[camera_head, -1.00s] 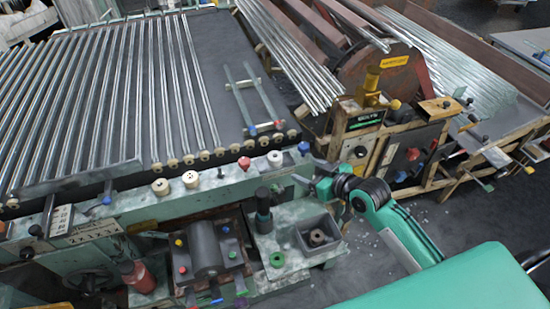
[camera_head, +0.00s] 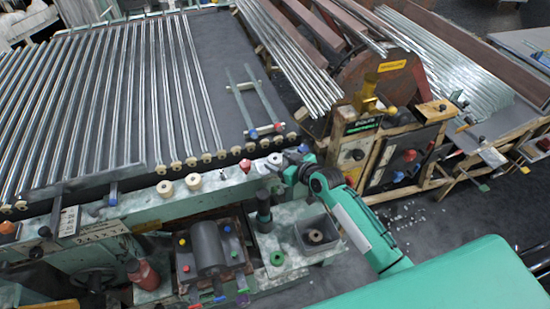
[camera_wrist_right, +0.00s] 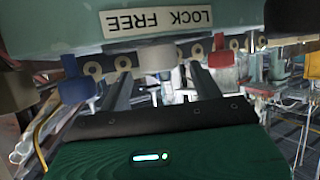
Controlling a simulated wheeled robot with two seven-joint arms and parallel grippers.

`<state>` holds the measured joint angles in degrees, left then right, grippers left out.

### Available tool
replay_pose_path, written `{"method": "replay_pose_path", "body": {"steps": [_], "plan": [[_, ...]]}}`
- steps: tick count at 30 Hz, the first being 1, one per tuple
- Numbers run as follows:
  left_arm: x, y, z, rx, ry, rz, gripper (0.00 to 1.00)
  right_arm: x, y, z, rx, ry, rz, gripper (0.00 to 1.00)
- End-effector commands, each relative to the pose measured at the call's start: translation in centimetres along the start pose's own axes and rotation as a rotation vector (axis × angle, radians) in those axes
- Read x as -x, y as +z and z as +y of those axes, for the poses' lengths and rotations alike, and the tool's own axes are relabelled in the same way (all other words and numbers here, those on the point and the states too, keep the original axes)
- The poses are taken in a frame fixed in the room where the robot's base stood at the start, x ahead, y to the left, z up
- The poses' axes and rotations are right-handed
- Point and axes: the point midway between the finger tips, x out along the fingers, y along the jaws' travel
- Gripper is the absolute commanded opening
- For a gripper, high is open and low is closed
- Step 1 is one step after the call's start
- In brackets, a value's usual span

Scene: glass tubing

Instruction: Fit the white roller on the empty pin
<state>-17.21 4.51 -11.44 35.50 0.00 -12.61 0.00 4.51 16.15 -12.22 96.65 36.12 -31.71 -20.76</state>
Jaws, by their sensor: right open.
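A row of knobs and rollers stands along the green rail. The white roller (camera_head: 275,158) nearest my right gripper (camera_head: 274,166) sits between a red knob (camera_head: 245,166) and a blue one (camera_head: 303,149). In the right wrist view the white roller (camera_wrist_right: 157,55) shows between the two open fingers (camera_wrist_right: 160,85); I cannot tell whether the tips reach around it. A bare dark pin (camera_head: 222,174) stands left of the red knob. Two more cream-white rollers, (camera_head: 165,188) and (camera_head: 194,181), stand further left. My left gripper is not in view.
Below the rail are a dark upright cylinder (camera_head: 263,212), a grey box (camera_head: 298,238) holding a brownish ring (camera_head: 315,236), and a green ring (camera_head: 277,258). The blue knob (camera_wrist_right: 77,80) and red knob (camera_wrist_right: 221,52) flank the fingers closely.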

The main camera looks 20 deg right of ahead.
Motion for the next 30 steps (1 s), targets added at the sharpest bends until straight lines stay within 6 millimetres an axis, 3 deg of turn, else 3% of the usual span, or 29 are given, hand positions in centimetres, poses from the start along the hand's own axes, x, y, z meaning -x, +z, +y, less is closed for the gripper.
{"method": "replay_pose_path", "body": {"steps": [5, 13, 21, 30], "plan": [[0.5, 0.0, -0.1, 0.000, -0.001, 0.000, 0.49, -1.5, 0.0, 0.1, -0.002, 0.000, -0.001, 0.65], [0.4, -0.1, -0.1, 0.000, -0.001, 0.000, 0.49, -1.7, 0.1, 0.1, -0.001, 0.000, 0.000, 0.65], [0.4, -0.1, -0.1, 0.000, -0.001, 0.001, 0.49, -1.6, 0.1, 0.1, -0.001, 0.001, -0.001, 0.18], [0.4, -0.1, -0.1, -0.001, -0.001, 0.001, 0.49, -1.6, -0.1, 0.1, 0.000, 0.000, 0.000, 0.18]]}}
